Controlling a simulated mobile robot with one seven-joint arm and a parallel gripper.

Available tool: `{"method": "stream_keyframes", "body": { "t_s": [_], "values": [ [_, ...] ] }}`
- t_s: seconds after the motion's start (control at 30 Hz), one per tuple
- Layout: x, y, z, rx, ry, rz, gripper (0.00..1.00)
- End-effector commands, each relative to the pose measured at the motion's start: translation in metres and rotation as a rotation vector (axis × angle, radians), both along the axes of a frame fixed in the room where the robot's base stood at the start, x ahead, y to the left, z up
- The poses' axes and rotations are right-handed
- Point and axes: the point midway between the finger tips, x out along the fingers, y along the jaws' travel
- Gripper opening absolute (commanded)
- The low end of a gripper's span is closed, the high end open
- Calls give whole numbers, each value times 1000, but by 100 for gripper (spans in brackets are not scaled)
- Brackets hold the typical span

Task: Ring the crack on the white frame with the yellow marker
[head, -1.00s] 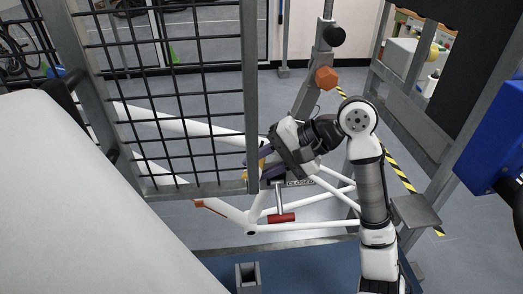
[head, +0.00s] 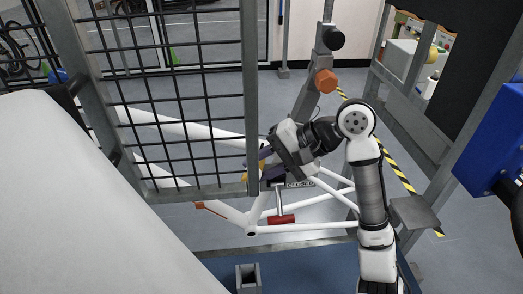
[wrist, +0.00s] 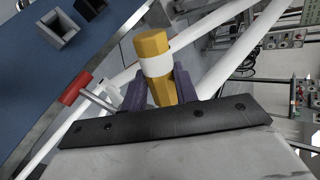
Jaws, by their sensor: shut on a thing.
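The white frame (head: 292,228) is a set of white tubes in the middle of the head view, partly behind a wire mesh panel. Its tubes also cross the wrist view (wrist: 232,57). My gripper (head: 262,160) is beside the frame, partly hidden by the mesh panel's upright. In the wrist view my gripper (wrist: 160,88) is shut on the yellow marker (wrist: 152,44), a thick yellow body with a white band, pointing away from the palm. I cannot tell whether the marker touches a tube. I cannot make out the crack in either view.
The dark mesh panel (head: 190,100) with a grey upright stands left of my gripper. A red-handled tool (head: 281,219) is at the frame's lower tubes. A grey stand with an orange knob (head: 326,81) rises behind. A blue box (head: 492,140) is at right.

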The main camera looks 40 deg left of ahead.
Motion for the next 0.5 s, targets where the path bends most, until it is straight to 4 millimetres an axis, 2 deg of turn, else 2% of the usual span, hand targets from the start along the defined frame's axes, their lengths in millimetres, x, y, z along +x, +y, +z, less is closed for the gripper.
{"method": "stream_keyframes", "body": {
  "t_s": [0.5],
  "values": [
    [4,5,1,1,-1,1,0]
  ]
}}
